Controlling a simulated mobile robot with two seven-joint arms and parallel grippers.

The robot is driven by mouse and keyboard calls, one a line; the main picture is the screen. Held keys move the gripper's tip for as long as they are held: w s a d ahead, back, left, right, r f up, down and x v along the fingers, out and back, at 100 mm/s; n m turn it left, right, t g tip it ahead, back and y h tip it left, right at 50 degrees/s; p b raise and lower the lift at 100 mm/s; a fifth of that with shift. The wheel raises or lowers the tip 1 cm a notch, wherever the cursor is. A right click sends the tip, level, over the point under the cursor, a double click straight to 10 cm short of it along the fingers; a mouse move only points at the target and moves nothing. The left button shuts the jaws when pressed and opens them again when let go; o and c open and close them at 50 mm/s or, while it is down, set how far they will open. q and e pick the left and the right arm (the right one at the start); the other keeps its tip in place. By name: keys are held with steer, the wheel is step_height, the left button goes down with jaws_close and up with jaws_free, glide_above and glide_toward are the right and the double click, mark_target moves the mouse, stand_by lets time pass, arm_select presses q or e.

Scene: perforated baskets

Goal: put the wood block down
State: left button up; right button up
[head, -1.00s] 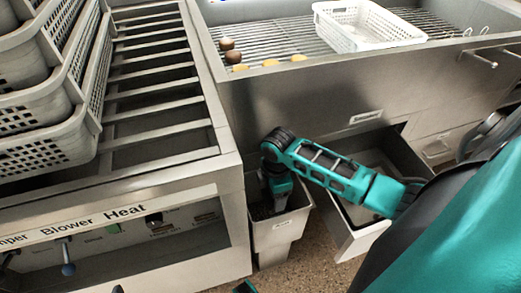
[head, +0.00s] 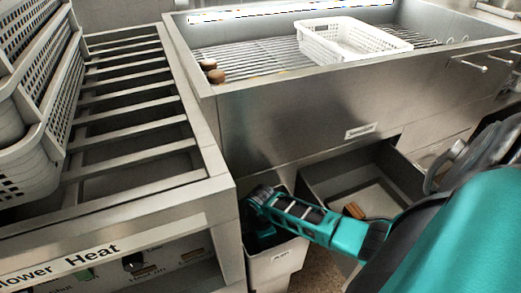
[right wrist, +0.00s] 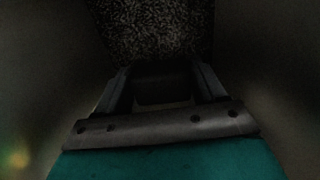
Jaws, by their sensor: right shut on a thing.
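My right gripper (right wrist: 160,80) is shut on a dark block (right wrist: 161,92), which I take to be the wood block; its colour is lost in the gloom. In the head view the right arm (head: 295,215) reaches from the right into a grey bin (head: 276,266), with the hand down inside it, so fingers and block are hidden there. In the right wrist view a speckled dark surface (right wrist: 155,28) lies beyond the fingertips; I cannot tell whether the block touches it. My left gripper is not in view.
An open metal drawer (head: 330,184) right of the bin holds small brown pieces (head: 354,210). A steel fryer counter (head: 290,130) stands behind, with a white basket (head: 352,38) and brown round items (head: 212,70). Stacked baskets (head: 40,110) and a slatted rack (head: 135,105) stand left.

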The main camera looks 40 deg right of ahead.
steer(key=shift+f, duration=0.65)
step_height(320, 180, down, 3)
steer(key=shift+r+b, duration=0.15)
steer(key=shift+b, duration=0.9)
steer(key=shift+f, duration=0.4)
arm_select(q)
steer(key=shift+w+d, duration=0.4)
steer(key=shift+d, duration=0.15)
arm_select(e)
steer(key=shift+r, duration=0.1)
steer(key=shift+f, duration=0.3)
steer(key=o, duration=1)
steer(key=shift+r, duration=0.1)
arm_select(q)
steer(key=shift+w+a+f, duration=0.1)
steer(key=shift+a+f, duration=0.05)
arm_select(e)
steer(key=shift+o, duration=0.2)
